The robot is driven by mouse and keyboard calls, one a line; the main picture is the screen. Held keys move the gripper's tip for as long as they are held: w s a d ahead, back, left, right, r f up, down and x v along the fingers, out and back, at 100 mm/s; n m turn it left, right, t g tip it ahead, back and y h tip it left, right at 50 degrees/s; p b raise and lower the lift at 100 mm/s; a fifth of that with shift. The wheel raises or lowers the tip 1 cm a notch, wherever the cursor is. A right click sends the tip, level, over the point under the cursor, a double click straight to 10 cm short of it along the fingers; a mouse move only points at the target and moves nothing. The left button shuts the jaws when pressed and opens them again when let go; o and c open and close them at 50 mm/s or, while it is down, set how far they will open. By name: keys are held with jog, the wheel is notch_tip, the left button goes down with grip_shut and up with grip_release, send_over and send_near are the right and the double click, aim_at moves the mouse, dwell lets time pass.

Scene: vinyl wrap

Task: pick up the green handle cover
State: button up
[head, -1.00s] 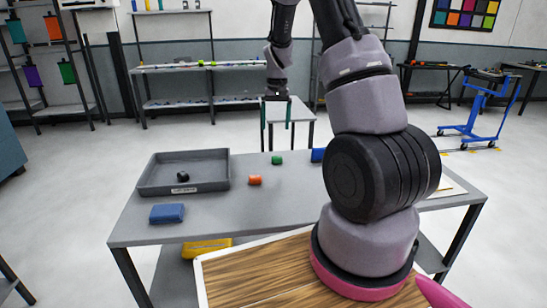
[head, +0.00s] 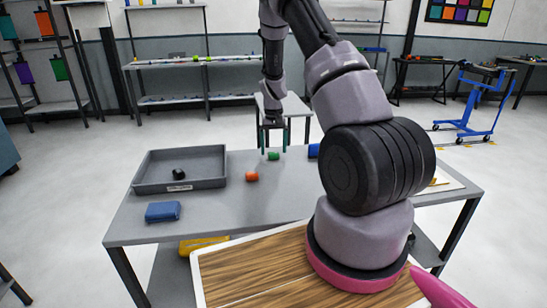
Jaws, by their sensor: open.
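The green handle cover (head: 273,156) is a small green cylinder on the far part of the grey table (head: 290,194). My gripper (head: 272,150) points down over it, with its two dark fingers parted. One finger is to the left of the cover and one to the right. The fingertips are close to the cover's height, but I cannot tell whether they touch it or the table.

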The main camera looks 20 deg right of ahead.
jog(key=shift+f, duration=0.95)
jog(key=c, duration=1.4)
jog(key=shift+r, duration=0.15)
